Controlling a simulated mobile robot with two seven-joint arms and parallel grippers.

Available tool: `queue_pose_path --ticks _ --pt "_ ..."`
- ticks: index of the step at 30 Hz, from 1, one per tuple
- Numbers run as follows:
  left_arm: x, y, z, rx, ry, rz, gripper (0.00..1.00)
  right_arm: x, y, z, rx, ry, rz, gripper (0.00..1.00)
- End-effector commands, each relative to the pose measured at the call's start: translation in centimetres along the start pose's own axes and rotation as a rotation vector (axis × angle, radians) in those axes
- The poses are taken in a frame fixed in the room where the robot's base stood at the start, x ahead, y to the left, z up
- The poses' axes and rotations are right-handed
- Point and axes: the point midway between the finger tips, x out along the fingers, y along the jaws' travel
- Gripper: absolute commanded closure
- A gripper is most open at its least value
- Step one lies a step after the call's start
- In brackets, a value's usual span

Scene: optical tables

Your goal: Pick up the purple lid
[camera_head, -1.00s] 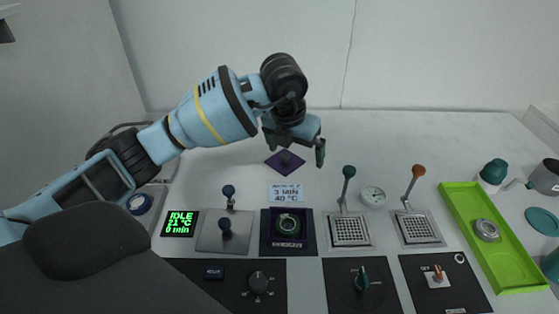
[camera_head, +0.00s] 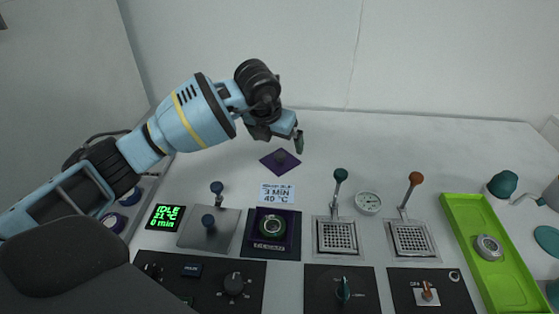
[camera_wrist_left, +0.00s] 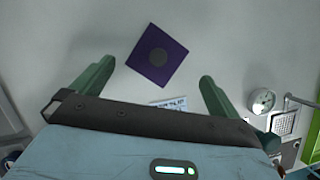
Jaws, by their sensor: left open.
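The purple lid (camera_head: 268,161) is a flat square with a dark round knob, lying turned like a diamond on the white table behind the panels. My left gripper (camera_head: 276,136) is open and empty, above and just behind the lid in the head view. One finger shows clearly there; the other is mostly hidden by the gripper body. In the left wrist view the lid (camera_wrist_left: 147,43) lies past the fingertips, roughly centred between the two spread green fingers (camera_wrist_left: 153,75), and nothing touches it. My right gripper is not in view.
A label card (camera_head: 277,193) lies in front of the lid. Nearby stand a purple-edged device (camera_head: 284,246), two levers (camera_head: 339,185) (camera_head: 411,188) with grates, and a round gauge (camera_head: 368,203). A green tray (camera_head: 463,215) is at right. The table around the lid is clear.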

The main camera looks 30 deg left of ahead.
Motion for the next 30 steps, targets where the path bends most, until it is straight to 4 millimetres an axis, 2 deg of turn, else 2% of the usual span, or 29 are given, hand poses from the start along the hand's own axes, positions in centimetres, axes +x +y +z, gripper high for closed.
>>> queue_pose_path --ticks 3,10,20,29,30 --pt "1.2 0.0 -0.1 0.0 0.002 0.0 0.0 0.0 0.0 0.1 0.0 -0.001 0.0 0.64" --pt "2.0 0.1 -0.3 0.0 0.003 0.001 0.0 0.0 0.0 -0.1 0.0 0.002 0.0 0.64" --pt "6.2 0.5 -0.9 0.0 0.003 0.001 0.0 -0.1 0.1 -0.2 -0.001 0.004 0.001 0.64" --pt "6.5 0.5 -0.9 0.001 0.0 0.0 0.0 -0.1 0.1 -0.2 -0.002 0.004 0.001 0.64" --pt "6.5 0.5 -0.9 0.001 0.0 0.0 0.04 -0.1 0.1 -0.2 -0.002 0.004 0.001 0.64"
